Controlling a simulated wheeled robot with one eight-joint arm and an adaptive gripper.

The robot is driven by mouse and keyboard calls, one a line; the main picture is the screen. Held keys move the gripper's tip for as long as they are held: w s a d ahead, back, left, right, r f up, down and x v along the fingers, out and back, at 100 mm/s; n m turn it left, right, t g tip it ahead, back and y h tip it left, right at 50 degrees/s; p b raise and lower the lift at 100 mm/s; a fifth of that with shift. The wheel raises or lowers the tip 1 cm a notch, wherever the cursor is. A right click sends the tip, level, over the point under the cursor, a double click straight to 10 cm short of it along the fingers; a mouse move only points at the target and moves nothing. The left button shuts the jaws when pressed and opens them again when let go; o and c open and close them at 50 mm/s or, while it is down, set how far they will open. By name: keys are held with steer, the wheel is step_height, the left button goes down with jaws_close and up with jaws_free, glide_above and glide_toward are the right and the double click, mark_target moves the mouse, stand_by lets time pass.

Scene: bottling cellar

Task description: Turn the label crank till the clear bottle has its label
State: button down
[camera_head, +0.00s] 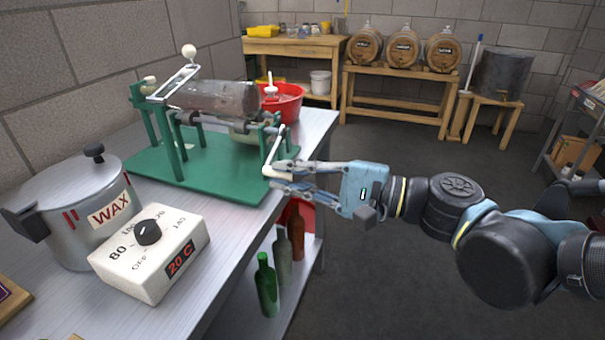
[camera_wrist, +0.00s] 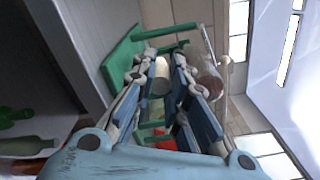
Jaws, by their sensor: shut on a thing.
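The clear bottle (camera_head: 215,98) lies on its side across the rollers of the green labelling stand (camera_head: 150,165); its visible side looks like bare, see-through glass. The label crank (camera_head: 274,151) is a pale arm at the stand's right end, slanting down toward me. My gripper (camera_head: 277,177) reaches in from the right and is shut on the crank's lower end; its fingers hide most of the handle. In the wrist view, the gripper (camera_wrist: 168,100) points at the green stand (camera_wrist: 122,57), with the bottle (camera_wrist: 207,78) beyond its fingers.
A wax pot (camera_head: 82,210) and a heater control box (camera_head: 150,250) stand at the bench's near left. A red bowl (camera_head: 287,105) sits behind the stand. Several bottles (camera_head: 267,285) stand on the shelf below. The floor (camera_head: 370,265) under my arm is clear.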

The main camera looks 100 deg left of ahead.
steer(key=shift+d+r, duration=0.1)
steer(key=shift+d, duration=0.05)
steer(key=c, duration=1.5)
jaws_free()
steer(key=shift+c, duration=0.2)
steer(key=v, duration=1.2)
steer(key=shift+w, duration=0.1)
